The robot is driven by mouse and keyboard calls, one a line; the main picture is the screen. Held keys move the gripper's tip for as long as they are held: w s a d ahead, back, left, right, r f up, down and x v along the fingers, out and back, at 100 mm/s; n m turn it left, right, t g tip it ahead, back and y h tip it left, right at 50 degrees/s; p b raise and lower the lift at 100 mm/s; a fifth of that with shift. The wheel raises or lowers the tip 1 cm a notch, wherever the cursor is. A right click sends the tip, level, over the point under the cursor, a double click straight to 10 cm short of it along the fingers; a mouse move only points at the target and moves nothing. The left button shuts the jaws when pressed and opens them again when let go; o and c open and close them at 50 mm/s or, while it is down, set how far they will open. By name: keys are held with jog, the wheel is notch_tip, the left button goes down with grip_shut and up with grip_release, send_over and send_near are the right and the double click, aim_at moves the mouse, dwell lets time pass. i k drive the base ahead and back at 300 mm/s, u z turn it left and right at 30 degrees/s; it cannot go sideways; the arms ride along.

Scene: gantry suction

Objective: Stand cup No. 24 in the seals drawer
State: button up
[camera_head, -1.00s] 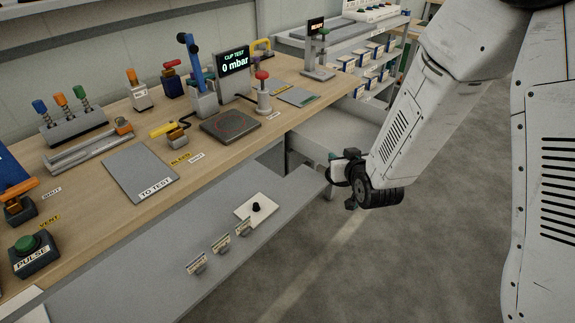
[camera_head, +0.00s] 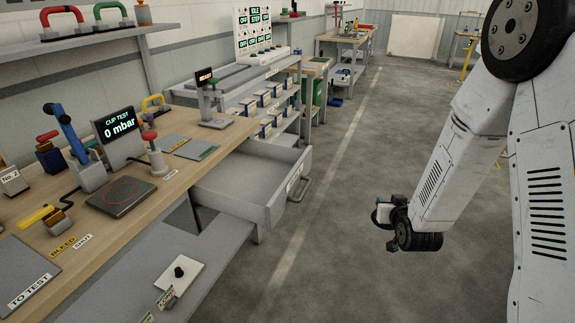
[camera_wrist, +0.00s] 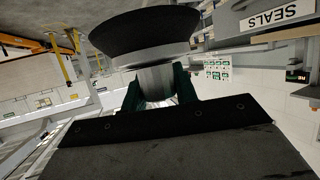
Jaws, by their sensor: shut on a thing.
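In the wrist view my gripper (camera_wrist: 158,98) is shut on a suction cup (camera_wrist: 145,35) with a wide black lip and a grey metal neck. No number shows on the cup. In the head view my arm hangs at the right, over the floor, with its wrist (camera_head: 408,228) to the right of the bench; the jaws and cup are hard to make out there. The seals drawer (camera_head: 268,212) stands pulled out of the bench, left of my wrist and apart from it. Its SEALS label (camera_wrist: 269,15) shows upside down in the wrist view.
The wooden bench (camera_head: 150,205) runs along the left with a cup test display (camera_head: 120,128) and a dark test plate (camera_head: 122,196). A lower grey shelf (camera_head: 150,260) holds a white plate with a black knob. Shelves with small blue-and-white boxes (camera_head: 265,98) stand behind the drawer. The floor at right is clear.

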aim_at(242, 180)
jog(key=z, duration=0.6)
jog(key=i, duration=1.7)
jog(key=u, duration=0.8)
jog(key=i, duration=0.45)
jog(key=u, duration=0.45)
